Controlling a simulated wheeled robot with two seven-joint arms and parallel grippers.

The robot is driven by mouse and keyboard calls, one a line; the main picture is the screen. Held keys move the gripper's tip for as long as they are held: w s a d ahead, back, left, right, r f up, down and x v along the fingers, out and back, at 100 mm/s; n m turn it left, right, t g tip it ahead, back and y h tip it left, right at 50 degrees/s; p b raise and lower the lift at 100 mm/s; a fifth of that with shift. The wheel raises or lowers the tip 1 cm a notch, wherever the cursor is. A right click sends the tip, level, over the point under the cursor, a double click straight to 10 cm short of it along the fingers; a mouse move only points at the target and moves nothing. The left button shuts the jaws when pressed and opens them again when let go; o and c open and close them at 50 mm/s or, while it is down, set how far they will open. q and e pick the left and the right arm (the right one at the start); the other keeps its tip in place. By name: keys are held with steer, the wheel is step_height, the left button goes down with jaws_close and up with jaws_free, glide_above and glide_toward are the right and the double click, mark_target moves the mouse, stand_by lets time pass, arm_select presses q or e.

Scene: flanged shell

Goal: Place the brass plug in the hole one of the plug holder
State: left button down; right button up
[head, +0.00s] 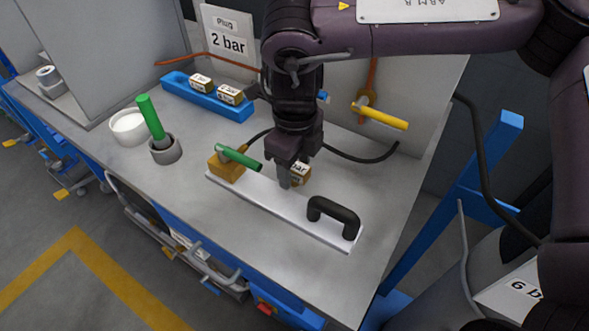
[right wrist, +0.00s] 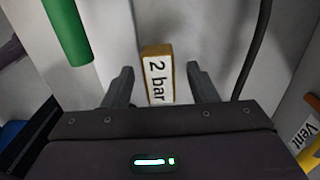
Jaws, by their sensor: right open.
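The brass plug (head: 301,172), with a white "2 bar" label, stands at the white flanged bar on the bench, partly hidden behind my right gripper (head: 287,182). In the right wrist view the plug (right wrist: 158,75) shows between the two fingers of the open gripper (right wrist: 160,82), with a gap on each side. The blue plug holder (head: 180,92) lies at the back left of the bench and carries two brass plugs with white labels. I cannot tell its hole numbers. My left gripper is not in view.
The white bar (head: 270,200) bears a black handle (head: 334,215) and a brass block with a green lever (head: 238,156). A grey cup with a green-handled tool (head: 165,152), a white pot (head: 129,126) and a "Plug 2 bar" sign (head: 229,38) stand left. A yellow-handled valve (head: 380,115) is behind.

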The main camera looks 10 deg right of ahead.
jaws_close()
stand_by(0.3)
steer(key=shift+r, duration=0.1)
